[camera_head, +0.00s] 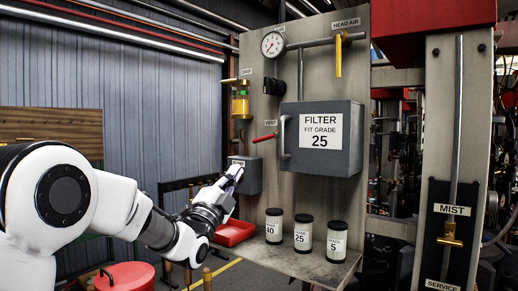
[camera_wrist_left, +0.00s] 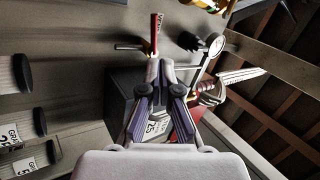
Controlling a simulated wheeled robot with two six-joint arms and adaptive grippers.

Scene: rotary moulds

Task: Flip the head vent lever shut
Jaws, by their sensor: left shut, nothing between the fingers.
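The red vent lever (camera_head: 264,137) sits under the VENT label on the grey panel, left of the filter box. It points left and slightly down from its pivot. In the left wrist view the red lever (camera_wrist_left: 154,34) shows just beyond the fingertips. My left gripper (camera_head: 236,171) is shut and empty, below and left of the lever. Its closed fingers (camera_wrist_left: 160,66) seem apart from the lever, though the exact gap is hard to judge. My right gripper is not in view.
The grey filter box (camera_head: 345,165) with its handle juts out right of the lever. A yellow HEAD AIR lever (camera_head: 338,56) hangs down beside a gauge (camera_head: 273,44). Labelled canisters (camera_head: 302,234) stand on the shelf below. A small grey box (camera_head: 248,177) is behind my gripper.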

